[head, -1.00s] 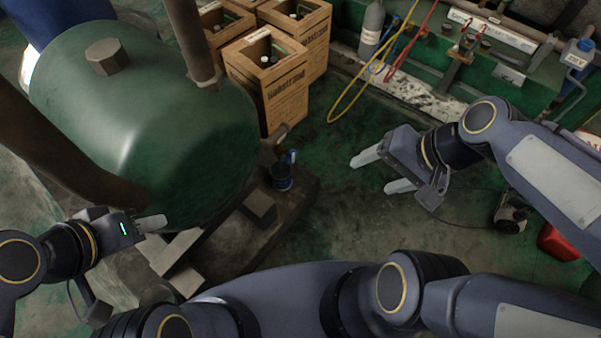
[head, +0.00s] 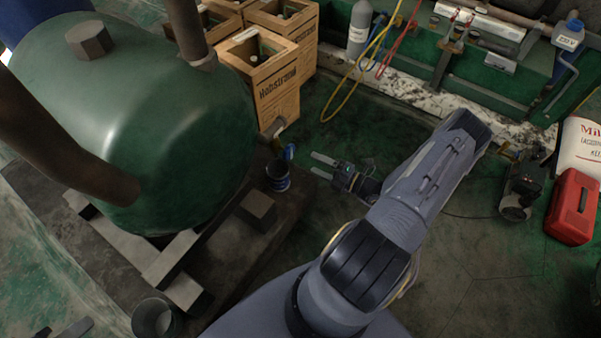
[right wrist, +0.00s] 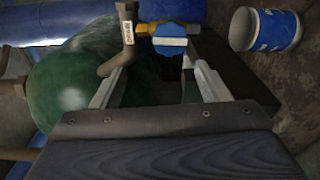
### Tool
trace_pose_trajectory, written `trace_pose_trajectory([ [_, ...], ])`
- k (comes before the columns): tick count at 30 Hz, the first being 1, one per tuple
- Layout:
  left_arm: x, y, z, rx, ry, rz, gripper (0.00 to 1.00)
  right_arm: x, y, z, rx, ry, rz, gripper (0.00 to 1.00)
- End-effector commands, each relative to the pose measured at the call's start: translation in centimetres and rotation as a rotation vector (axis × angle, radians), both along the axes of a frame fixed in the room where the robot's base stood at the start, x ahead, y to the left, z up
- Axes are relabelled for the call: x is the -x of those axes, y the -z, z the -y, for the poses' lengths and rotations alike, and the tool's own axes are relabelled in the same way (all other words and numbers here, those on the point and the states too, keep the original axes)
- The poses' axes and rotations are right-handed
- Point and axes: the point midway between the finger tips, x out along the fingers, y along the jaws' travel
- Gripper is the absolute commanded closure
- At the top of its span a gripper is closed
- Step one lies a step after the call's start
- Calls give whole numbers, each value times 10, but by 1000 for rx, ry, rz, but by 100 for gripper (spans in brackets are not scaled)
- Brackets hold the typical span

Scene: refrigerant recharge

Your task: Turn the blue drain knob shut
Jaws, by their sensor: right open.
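The blue drain knob (head: 288,152) sits on a brass valve (head: 279,127) at the right end of the green tank (head: 140,130). In the right wrist view the knob (right wrist: 172,38) lies ahead of the fingertips, between their lines, with a tagged pipe beside it. My right gripper (head: 318,165) is open and empty, just right of the knob in the head view and apart from it. In the right wrist view its two fingers (right wrist: 160,78) are spread wide. My left gripper is not clearly in view.
A blue-and-white can (head: 278,176) stands below the knob, close to my right fingers. Wooden crates (head: 277,92) stand behind. A metal bucket (head: 157,318) is at the lower left.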

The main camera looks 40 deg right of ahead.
Motion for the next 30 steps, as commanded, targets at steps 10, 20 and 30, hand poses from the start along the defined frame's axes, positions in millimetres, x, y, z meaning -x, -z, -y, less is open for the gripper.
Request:
trace_pose_trajectory([
  [10,0,2,0,0,0,0,64,-7,17,4,-77,68,-17,31],
  [20,0,5,0,0,0,0,64,-44,17,-7,-75,65,-18,31],
  [30,0,11,0,0,0,0,64,-83,17,-19,-75,64,-16,31],
])
